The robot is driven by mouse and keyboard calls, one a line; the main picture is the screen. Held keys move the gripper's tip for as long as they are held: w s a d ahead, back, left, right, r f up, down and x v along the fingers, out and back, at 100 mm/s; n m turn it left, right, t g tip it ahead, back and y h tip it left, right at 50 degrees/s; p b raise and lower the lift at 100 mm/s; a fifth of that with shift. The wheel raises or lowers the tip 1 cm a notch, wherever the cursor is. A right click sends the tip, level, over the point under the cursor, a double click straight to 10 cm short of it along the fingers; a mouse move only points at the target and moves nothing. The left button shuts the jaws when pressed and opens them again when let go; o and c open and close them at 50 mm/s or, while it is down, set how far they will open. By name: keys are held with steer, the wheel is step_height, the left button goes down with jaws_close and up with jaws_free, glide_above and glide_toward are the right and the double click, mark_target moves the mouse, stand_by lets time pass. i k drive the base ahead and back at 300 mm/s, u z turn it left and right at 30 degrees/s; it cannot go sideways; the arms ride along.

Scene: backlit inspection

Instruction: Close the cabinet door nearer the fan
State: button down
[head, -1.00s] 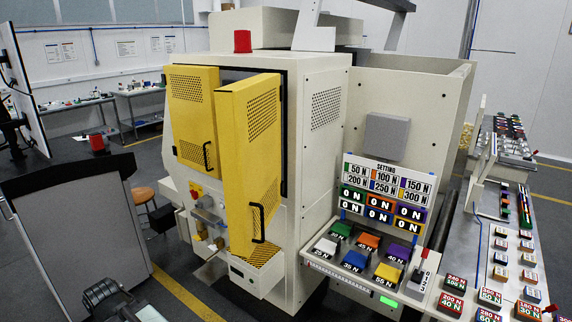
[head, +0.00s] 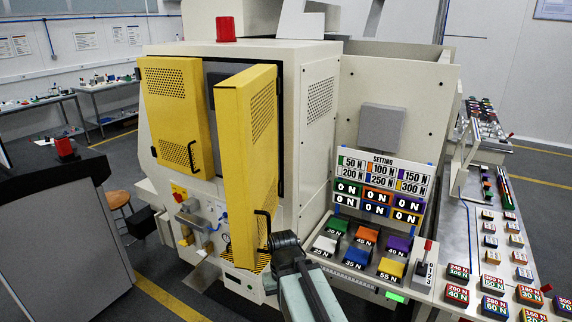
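The white machine cabinet (head: 312,160) has two yellow doors with perforated panels. The right door (head: 249,170) stands swung out toward me, with a dark handle (head: 264,228) low on its edge. The left door (head: 174,100) also looks ajar, with its dark handle (head: 191,155) at its lower right. I cannot make out a fan, so I cannot tell which door is nearer to it. My gripper (head: 284,242) is just right of the right door's lower handle; its dark end overlaps the door edge in the picture. Its fingers are not clear, and contact cannot be told.
A red beacon (head: 226,30) tops the cabinet. A panel of coloured weight blocks (head: 366,239) juts out right of my arm, and a long bench (head: 475,235) runs along the right. A dark-topped grey counter (head: 65,235) is at left. Floor shows between counter and cabinet.

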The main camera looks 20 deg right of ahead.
mark_target(245, 106)
steer(key=u, duration=1.95)
steer(key=k, duration=0.35)
steer(key=z, duration=0.3)
